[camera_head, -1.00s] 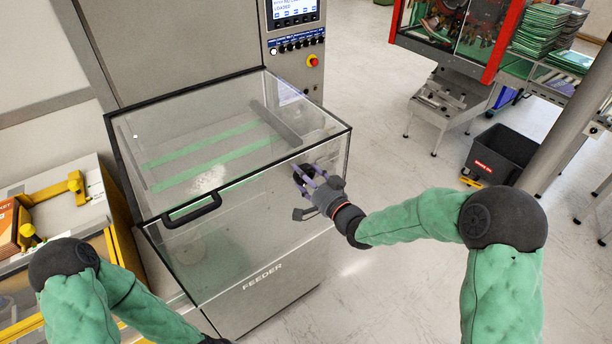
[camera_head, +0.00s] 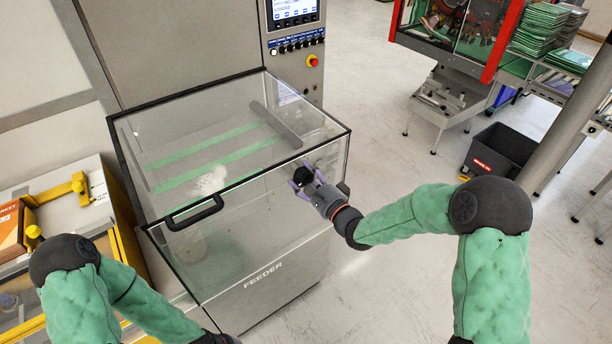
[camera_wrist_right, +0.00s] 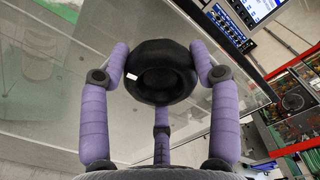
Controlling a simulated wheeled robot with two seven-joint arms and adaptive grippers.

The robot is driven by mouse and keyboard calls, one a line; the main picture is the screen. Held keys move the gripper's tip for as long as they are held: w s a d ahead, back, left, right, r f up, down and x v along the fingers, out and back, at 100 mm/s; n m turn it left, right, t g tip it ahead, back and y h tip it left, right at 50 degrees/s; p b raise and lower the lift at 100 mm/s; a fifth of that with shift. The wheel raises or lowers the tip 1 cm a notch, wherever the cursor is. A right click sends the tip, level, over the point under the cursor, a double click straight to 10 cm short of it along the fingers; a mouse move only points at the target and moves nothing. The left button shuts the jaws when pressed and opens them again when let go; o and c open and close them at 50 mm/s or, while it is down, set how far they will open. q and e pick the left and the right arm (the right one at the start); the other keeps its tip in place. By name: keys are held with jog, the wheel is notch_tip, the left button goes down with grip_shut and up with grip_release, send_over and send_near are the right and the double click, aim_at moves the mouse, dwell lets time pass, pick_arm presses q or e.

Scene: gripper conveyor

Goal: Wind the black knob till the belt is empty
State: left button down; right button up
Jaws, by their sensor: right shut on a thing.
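The black knob (camera_head: 303,176) is on the right end of the feeder's front side. My right gripper (camera_head: 306,182) is shut on it. In the right wrist view the black knob (camera_wrist_right: 160,72) sits between the purple fingers of my right gripper (camera_wrist_right: 160,75), with a small white mark on its left side. The belt (camera_head: 215,157) shows as green strips under the feeder's clear cover; a pale heap lies near its front edge. My left arm is at the lower left, and its gripper is out of the frame.
The clear feeder cover (camera_head: 270,120) has a black handle (camera_head: 194,212) in front. A control panel (camera_head: 293,25) with a red button is behind it. A yellow-framed station (camera_head: 60,195) stands at left. A black bin (camera_head: 500,152) is on the floor at right, with open floor between.

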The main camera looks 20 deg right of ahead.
jog(key=m, duration=0.1)
jog(key=m+p, duration=0.1)
jog(key=m, duration=0.1)
jog(key=shift+s+a+f+m, duration=0.15)
jog(key=shift+a+m, duration=0.05)
jog(key=shift+m, duration=0.1)
jog(key=shift+m+p, duration=0.75)
jog(key=shift+m, duration=0.95)
jog(key=o, duration=1.1)
jog(key=shift+r, duration=0.2)
jog(key=shift+o, duration=0.2)
jog(key=shift+d, duration=0.15)
jog(key=v, duration=1.1)
jog(key=shift+s, duration=0.4)
jog(key=shift+d, duration=0.1)
